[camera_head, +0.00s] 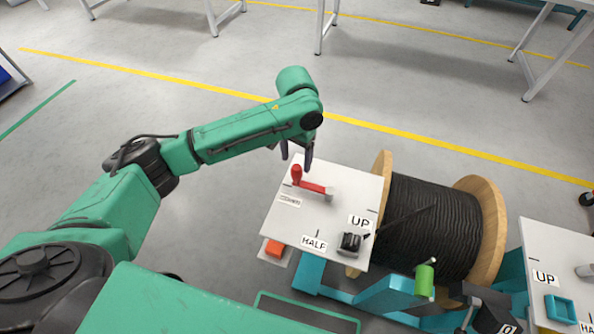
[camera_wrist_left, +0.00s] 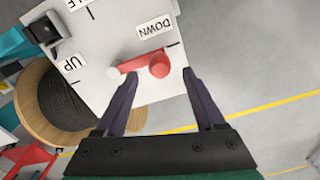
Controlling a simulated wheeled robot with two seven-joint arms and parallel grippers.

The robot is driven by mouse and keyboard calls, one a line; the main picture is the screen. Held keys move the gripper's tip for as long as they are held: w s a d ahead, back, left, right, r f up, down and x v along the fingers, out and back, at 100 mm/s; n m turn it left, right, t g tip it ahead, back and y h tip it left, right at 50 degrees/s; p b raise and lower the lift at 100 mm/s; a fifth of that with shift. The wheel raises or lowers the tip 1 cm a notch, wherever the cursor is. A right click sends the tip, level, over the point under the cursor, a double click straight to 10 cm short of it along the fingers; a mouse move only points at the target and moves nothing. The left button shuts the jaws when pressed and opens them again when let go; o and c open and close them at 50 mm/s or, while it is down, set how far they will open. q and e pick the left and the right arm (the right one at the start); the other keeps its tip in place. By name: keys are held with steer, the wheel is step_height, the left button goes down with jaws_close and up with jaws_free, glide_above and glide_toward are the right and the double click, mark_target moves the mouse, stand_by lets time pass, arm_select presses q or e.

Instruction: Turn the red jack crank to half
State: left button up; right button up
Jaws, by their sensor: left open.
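The red jack crank (camera_head: 312,187) is mounted on a white panel (camera_head: 350,190) marked DOWN, HALF and UP. Its red knob (camera_head: 296,174) stands at the DOWN label, and its arm runs from there to a pale hub (camera_head: 328,193). My left gripper (camera_head: 297,155) is above the panel's far left corner, fingers pointing down, close to the knob. In the left wrist view, its open fingers (camera_wrist_left: 159,77) lie on either side of the red knob (camera_wrist_left: 159,66); contact is not visible. My right gripper is not in view.
A wooden reel of black cable (camera_head: 433,228) stands right of the panel. A black knob (camera_head: 351,242) sits by the UP label. A green handle (camera_head: 424,280) and a second white panel (camera_head: 545,240) are at the right. The floor beyond is clear up to the tables.

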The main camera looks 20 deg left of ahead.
mark_target(296, 167)
arm_select(q)
step_height(296, 167, down, 6)
steer(key=shift+f+b, duration=0.1)
steer(key=shift+b, duration=0.2)
steer(key=shift+c, duration=0.3)
jaws_close()
steer(key=shift+w, duration=0.1)
stand_by(0.9)
